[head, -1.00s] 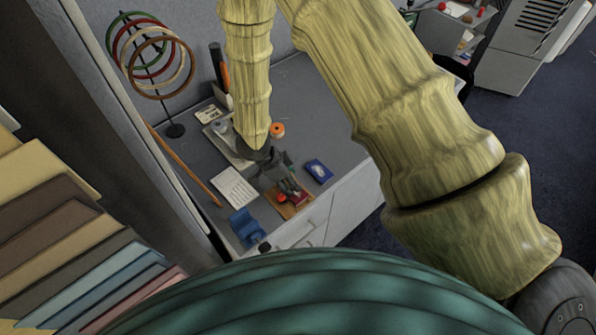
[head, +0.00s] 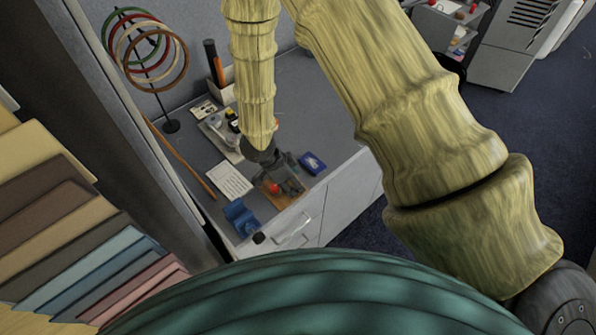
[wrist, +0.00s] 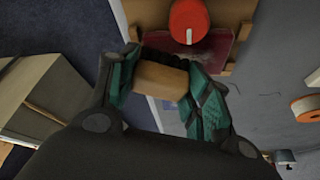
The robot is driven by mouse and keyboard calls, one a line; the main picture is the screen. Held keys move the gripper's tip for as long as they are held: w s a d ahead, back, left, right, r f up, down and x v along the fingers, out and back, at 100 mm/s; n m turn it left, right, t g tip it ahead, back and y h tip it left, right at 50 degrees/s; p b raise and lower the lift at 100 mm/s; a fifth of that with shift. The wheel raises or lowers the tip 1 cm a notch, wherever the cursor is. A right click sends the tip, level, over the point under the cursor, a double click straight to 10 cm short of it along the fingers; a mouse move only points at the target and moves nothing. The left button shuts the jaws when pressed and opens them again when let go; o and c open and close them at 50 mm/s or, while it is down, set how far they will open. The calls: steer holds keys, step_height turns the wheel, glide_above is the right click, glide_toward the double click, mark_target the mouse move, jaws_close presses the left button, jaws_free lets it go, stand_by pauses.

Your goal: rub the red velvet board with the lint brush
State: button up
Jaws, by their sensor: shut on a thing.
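The red velvet board shows in the wrist view as a dark red panel (wrist: 218,48) on a wooden base (wrist: 240,12), with a round red knob (wrist: 188,20) over it. In the head view the base (head: 285,202) is at the table's front edge, and my gripper hides most of the velvet. My gripper (head: 280,172), also in the wrist view (wrist: 162,70), is shut on a light wooden block with a dark underside, seemingly the lint brush (wrist: 160,80). The brush is beside or over the velvet's near left edge; contact cannot be told.
A blue box (head: 312,162) lies right of my gripper. A white sheet (head: 229,180) and a blue holder (head: 241,216) are to its left. An orange roll (wrist: 306,108) shows in the wrist view. A ring stand (head: 171,126) is at the back left. Grey table is clear at the back right.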

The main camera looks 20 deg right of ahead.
steer(key=shift+s+d, duration=0.15)
steer(key=shift+s, duration=0.2)
step_height(320, 180, up, 3)
steer(key=shift+s+f+p, duration=0.15)
steer(key=shift+f+p, duration=0.05)
steer(key=shift+p, duration=0.65)
step_height(320, 180, up, 5)
steer(key=p, duration=0.5)
steer(key=shift+r, duration=0.2)
steer(key=shift+d+f, duration=0.1)
